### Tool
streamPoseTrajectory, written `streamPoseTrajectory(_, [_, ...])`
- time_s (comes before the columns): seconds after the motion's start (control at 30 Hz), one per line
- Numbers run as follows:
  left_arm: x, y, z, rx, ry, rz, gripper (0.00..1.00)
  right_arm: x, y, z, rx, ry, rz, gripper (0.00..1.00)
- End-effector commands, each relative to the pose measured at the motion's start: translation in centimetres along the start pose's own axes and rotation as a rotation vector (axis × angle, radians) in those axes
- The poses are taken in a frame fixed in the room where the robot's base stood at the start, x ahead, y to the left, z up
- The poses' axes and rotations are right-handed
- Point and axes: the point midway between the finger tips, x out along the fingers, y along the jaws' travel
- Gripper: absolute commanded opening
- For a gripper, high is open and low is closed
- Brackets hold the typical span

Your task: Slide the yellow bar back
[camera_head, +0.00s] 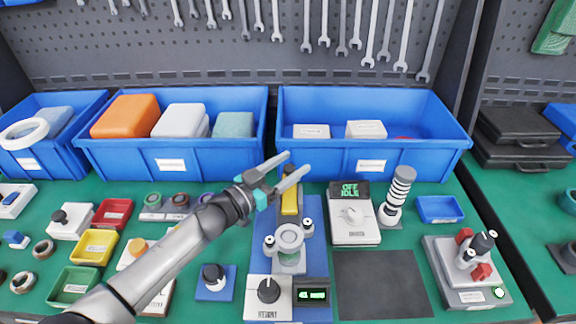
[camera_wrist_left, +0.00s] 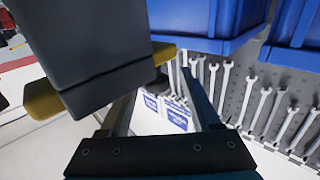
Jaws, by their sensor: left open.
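The yellow bar (camera_head: 290,203) lies along the blue base plate (camera_head: 318,235), behind the round grey clamp ring (camera_head: 289,238). A dark piece sits at its far end. My left gripper (camera_head: 297,162) is open above that far end, its two fingers pointing up and right in the head view. In the left wrist view, a large dark block fills the upper left, with yellow parts of the bar (camera_wrist_left: 42,101) showing on either side of it. I cannot tell whether the fingers touch the bar. My right gripper is not in view.
Blue bins (camera_head: 372,165) stand close behind the fixture, below a wall of wrenches. A white box with an OFF IDLE display (camera_head: 349,190) and a ringed post (camera_head: 398,195) stand to the right. A dark mat (camera_head: 380,285) lies bare in front of them.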

Motion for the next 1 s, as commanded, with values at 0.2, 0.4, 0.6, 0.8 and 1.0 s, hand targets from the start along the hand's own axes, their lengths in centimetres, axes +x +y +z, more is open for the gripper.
streamPoseTrajectory(0.2, [-1.4,-0.1,0.1,-0.002,-0.002,-0.001,0.64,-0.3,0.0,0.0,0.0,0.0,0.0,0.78])
streamPoseTrajectory(0.4, [-5.3,0.0,0.0,-0.001,-0.004,-0.001,0.64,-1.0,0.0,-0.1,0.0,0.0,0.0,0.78])
streamPoseTrajectory(0.6, [-9.4,0.0,0.1,-0.001,-0.004,-0.001,0.64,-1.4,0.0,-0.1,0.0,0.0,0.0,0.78])
streamPoseTrajectory(0.8, [-12.8,0.1,0.1,0.0,-0.003,0.0,0.64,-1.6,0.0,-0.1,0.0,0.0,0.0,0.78])
streamPoseTrajectory(1.0, [-14.7,0.0,0.0,0.0,-0.001,0.0,0.64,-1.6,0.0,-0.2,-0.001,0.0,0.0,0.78])
